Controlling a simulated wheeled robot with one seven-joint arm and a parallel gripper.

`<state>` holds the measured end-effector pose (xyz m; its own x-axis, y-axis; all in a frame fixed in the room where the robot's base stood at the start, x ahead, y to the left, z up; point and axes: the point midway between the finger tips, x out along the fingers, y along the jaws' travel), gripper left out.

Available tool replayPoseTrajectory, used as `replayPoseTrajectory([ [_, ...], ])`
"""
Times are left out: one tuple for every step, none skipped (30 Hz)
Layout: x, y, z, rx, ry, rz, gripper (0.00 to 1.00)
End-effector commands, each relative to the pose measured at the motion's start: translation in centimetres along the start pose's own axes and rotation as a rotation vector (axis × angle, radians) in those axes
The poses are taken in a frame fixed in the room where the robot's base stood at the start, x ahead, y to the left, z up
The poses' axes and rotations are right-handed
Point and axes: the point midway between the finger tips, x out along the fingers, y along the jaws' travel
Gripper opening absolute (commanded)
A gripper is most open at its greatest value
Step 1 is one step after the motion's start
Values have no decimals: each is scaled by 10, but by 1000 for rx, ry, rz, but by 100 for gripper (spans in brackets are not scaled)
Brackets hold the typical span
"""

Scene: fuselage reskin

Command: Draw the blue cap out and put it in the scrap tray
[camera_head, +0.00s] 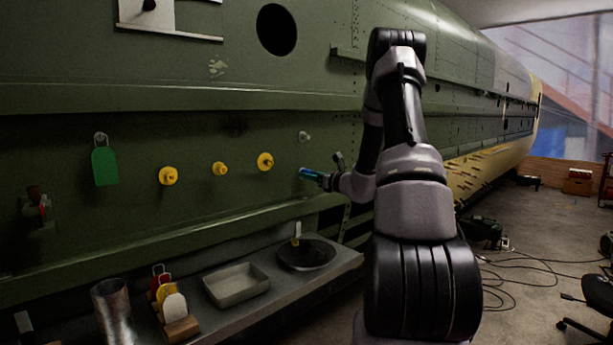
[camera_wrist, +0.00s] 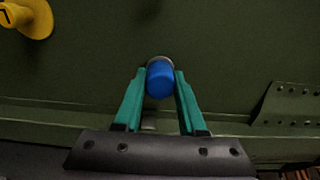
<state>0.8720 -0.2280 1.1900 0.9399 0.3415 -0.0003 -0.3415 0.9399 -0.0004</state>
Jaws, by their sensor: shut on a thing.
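The blue cap (camera_wrist: 160,82) is between the two teal fingers of my gripper (camera_wrist: 160,88) in the wrist view. A greyish rim shows just behind the cap, against the green fuselage skin. I cannot tell whether the cap is still seated or clear of the skin. In the head view my gripper (camera_head: 309,173) is at the green panel, right of the yellow plugs, and the cap is mostly hidden by the fingers. A grey rectangular tray (camera_head: 237,285), seemingly empty, sits on the shelf below and to the left of the gripper.
Yellow plugs (camera_head: 265,162) stick out of the panel left of my gripper; one shows in the wrist view (camera_wrist: 35,18). A green tag (camera_head: 104,166) hangs farther left. The shelf holds a dark round dish (camera_head: 306,256), colored tags in a rack (camera_head: 180,328) and a metal cup (camera_head: 112,305).

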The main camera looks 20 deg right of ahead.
Motion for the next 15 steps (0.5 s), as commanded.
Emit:
replayPoseTrajectory([
  [-2, 0, 0, 0, 0, -1, 0],
  [-2, 0, 0, 0, 0, 0, 0],
  [-3, 0, 0, 0, 0, 0, 0],
  [-4, 0, 0, 0, 0, 0, 0],
  [-5, 0, 0, 0, 0, 0, 0],
  [-6, 0, 0, 0, 0, 0, 0],
  [-7, 0, 0, 0, 0, 0, 0],
  [-8, 0, 0, 0, 0, 0, 0],
  [-8, 0, 0, 0, 0, 0, 0],
  [-9, 0, 0, 0, 0, 0, 0],
  [-10, 0, 0, 0, 0, 0, 0],
  [-11, 0, 0, 0, -1, 0, 0],
  [-12, 0, 0, 0, 0, -1, 0],
  [-12, 0, 0, 0, -1, -1, 0],
  [-13, 0, 0, 0, 0, -1, 0],
])
